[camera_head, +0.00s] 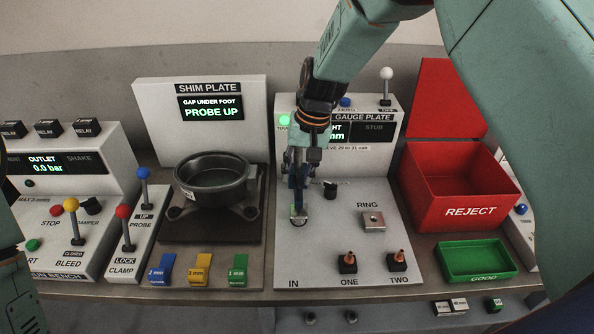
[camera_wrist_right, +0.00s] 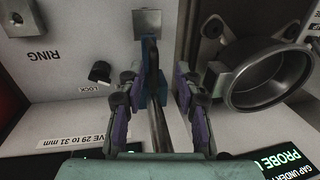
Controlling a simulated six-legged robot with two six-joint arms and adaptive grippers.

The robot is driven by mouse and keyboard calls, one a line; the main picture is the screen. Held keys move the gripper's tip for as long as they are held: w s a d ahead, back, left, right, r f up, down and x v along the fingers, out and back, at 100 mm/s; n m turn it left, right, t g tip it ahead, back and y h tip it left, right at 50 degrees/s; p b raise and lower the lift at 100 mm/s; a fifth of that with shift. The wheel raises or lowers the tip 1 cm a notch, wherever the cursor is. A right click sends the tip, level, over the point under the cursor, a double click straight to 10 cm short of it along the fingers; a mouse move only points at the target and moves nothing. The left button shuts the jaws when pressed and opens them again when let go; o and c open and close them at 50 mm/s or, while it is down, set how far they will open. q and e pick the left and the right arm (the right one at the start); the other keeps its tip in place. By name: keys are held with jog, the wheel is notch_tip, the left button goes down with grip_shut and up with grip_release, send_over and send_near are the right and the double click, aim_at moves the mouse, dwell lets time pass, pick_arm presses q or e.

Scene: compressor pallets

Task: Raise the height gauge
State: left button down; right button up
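The height gauge, a blue slider (camera_wrist_right: 150,85) on a thin metal post, stands on the gauge plate (camera_head: 320,255). In the head view the blue part (camera_head: 298,176) is mostly hidden by my right gripper. My right gripper (camera_wrist_right: 158,88) points down around the gauge with its fingers apart; the left-hand finger is close to the blue part, and a gap shows at the other. A black LOCK knob (camera_wrist_right: 100,71) is beside the gauge. The plate's display (camera_head: 362,132) is partly covered by my arm. My left gripper is out of view; only part of that arm shows.
The shim plate station (camera_head: 205,105) holds a round metal pan (camera_head: 215,178) left of the gauge. A red REJECT bin (camera_head: 470,211) and green GOOD tray (camera_head: 478,262) stand right. A white-ball lever (camera_head: 386,74) rises behind.

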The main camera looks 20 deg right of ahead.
jog(key=shift+s+d, duration=0.25)
jog(key=shift+d, duration=0.45)
jog(key=shift+w+a, duration=0.2)
jog(key=shift+a, duration=0.35)
jog(key=c, duration=0.6)
jog(key=shift+s+d, duration=0.1)
jog(key=shift+d, duration=0.15)
grip_shut()
